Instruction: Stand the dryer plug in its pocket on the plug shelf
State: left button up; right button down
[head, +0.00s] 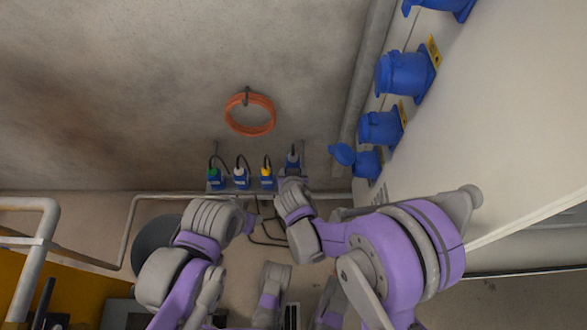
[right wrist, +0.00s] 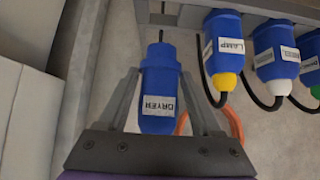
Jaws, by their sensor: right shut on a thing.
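The blue dryer plug (right wrist: 158,90), with a white DRYER label, is between the fingers of my right gripper (right wrist: 160,76) in the right wrist view. The gripper is shut on it. Its pin end points at the plug shelf (right wrist: 240,8), and a dark pin shows there, so the plug looks not fully seated. Its pocket is hard to make out. In the head view the right gripper (head: 291,178) is at the right end of the shelf, with the plug (head: 292,160) there. My left gripper (head: 249,223) is lower and left, away from the shelf; its jaws are unclear.
A yellow-ended LAMP plug (right wrist: 224,55), a white-ended plug (right wrist: 275,48) and a green-ended plug (head: 214,177) stand along the shelf with dark cords. An orange coil (head: 249,114) hangs on the wall above. Blue sockets (head: 405,74) line the white panel at right.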

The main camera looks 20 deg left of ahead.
jog(key=shift+f+b, duration=1.65)
jog(key=shift+f, duration=0.95)
jog(key=shift+f+b, duration=1)
jog(key=shift+f, duration=0.2)
grip_release()
jog(key=shift+r, duration=0.1)
jog(key=p+v, duration=0.3)
jog(key=v, duration=0.7)
jog(key=shift+s+r, duration=0.2)
jog(key=shift+s, duration=0.1)
jog(key=shift+s+d, duration=0.1)
